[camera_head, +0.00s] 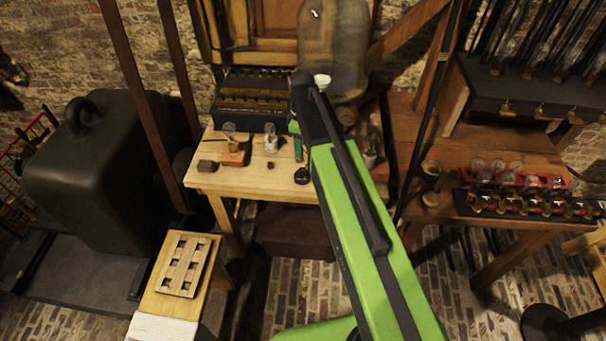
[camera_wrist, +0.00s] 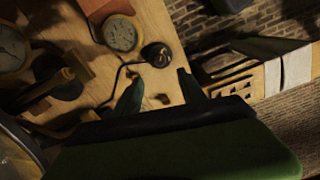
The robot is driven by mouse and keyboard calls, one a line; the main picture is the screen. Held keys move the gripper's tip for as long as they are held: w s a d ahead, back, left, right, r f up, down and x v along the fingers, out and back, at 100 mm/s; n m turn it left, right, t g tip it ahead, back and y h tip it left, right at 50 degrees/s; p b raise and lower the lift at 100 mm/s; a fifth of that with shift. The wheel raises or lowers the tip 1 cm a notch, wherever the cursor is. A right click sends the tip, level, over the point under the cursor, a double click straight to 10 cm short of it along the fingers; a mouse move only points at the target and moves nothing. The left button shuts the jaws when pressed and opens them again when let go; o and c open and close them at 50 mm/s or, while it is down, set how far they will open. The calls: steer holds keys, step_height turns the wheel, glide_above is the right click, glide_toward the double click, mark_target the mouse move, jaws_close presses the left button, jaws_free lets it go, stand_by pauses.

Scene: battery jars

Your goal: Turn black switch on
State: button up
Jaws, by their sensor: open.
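A small round black piece, which looks like the black switch (camera_head: 302,176), sits near the front edge of the wooden workbench (camera_head: 240,181). In the wrist view the black switch (camera_wrist: 157,54) has a brownish centre and a dark cable running from it. Whether it is on or off cannot be told. My gripper (camera_wrist: 160,76) is open and empty, its two dark green fingers pointing toward the switch, with the switch just beyond the fingertips and apart from them. In the head view my green arm hides part of the bench, and the gripper is mostly hidden.
A round dial (camera_wrist: 122,33) stands close to the switch. A small brown piece (camera_wrist: 163,98) lies on the bench between the fingers. Bulbs on small bases (camera_head: 229,133) stand at the left. A wooden block with square holes (camera_head: 184,264) is on a lower stand at front left.

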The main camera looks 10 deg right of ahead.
mark_target(302, 169)
step_height(302, 169, down, 12)
steer(key=b, duration=1)
steer(key=shift+r, duration=0.25)
jaws_close()
